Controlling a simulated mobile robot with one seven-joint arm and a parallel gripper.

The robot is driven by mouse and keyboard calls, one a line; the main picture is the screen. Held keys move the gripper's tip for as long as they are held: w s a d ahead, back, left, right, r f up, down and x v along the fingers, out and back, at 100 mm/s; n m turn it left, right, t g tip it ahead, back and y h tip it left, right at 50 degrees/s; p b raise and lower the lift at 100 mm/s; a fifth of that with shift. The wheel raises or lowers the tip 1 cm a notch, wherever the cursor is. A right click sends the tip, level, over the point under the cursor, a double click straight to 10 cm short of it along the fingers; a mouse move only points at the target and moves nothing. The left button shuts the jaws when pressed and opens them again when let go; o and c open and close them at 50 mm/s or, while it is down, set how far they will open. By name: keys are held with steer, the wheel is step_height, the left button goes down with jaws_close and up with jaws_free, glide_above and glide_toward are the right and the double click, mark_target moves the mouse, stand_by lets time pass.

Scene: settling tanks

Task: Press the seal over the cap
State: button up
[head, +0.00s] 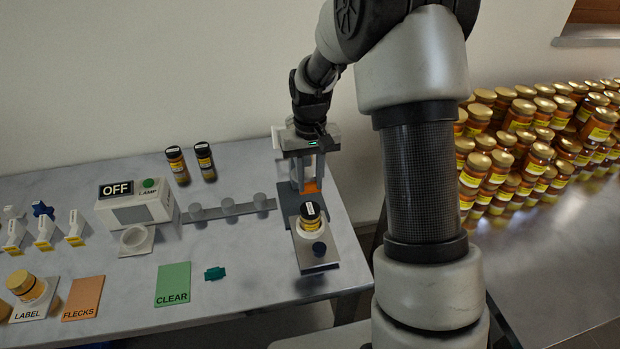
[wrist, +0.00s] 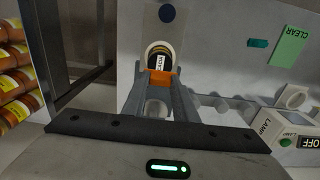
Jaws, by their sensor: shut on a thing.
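My gripper (head: 312,188) is shut on a small orange piece (wrist: 161,78), held between its fingertips. I cannot tell whether this piece is the seal. A jar with a black cap (head: 310,212) stands upright on a pale stand (head: 318,246) at the right end of the bench. A white printed strip lies across the cap; the cap also shows in the wrist view (wrist: 159,57). The orange piece is just behind the cap in the head view and overlaps the jar's near edge in the wrist view. Whether they touch is unclear.
A rack of grey cylinders (head: 228,206) and a lamp box reading OFF (head: 134,204) stand left of the stand. Two dark-capped jars (head: 204,160) stand behind. A green CLEAR card (head: 173,284) lies in front. Stacked gold-lidded jars (head: 540,150) fill the right side.

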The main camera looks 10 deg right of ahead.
mark_target(310, 208)
steer(key=shift+f+b, duration=2.2)
steer(key=shift+f, duration=1.15)
steer(key=shift+f, duration=0.25)
steer(key=shift+r+p, duration=1.75)
steer(key=shift+r, duration=1.35)
steer(key=shift+f, duration=0.1)
